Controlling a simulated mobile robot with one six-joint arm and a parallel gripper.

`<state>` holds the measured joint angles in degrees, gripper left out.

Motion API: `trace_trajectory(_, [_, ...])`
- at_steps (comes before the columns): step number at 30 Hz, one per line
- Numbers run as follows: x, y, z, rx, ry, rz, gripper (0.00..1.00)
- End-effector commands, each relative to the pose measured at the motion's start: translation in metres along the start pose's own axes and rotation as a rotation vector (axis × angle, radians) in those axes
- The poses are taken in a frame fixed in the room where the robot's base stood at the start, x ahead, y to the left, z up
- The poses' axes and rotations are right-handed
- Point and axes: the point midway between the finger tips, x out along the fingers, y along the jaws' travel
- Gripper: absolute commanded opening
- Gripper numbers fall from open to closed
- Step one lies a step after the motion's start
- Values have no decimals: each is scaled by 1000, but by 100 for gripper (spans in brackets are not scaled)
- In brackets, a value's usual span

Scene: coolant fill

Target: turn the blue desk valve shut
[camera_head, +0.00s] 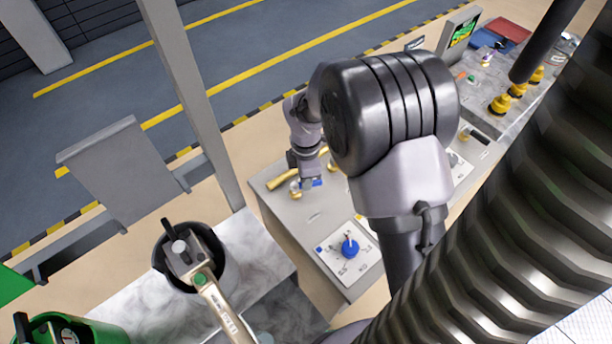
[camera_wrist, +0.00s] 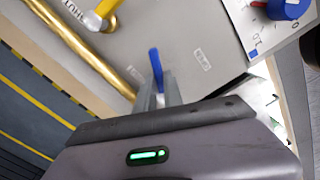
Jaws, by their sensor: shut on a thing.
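The blue desk valve's handle (camera_head: 316,183) shows as a small blue bar on the grey desk, beside a brass pipe. In the wrist view the blue handle (camera_wrist: 156,62) stands up from between my fingers, roughly along the fingers' direction. My gripper (camera_head: 304,180) is at the handle, and in the wrist view my gripper (camera_wrist: 160,92) is shut on it. The fingers hide the handle's lower part and the valve body.
A brass pipe (camera_wrist: 75,45) with a yellow handle (camera_wrist: 96,19) runs left of my gripper. A blue rotary knob (camera_head: 350,247) sits on a white panel (camera_head: 333,262) nearer the desk's front. A black bucket (camera_head: 216,250) stands at the lower left. Yellow fittings (camera_head: 500,104) stand farther right.

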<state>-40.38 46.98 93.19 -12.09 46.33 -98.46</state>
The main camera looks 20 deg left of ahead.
Motion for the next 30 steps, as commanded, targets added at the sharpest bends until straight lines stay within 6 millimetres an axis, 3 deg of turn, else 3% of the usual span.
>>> trace_trajectory(15, [-2,11,-2,-366,0,1,0])
trace_trajectory(30, [0,14,-3,-468,0,1,0])
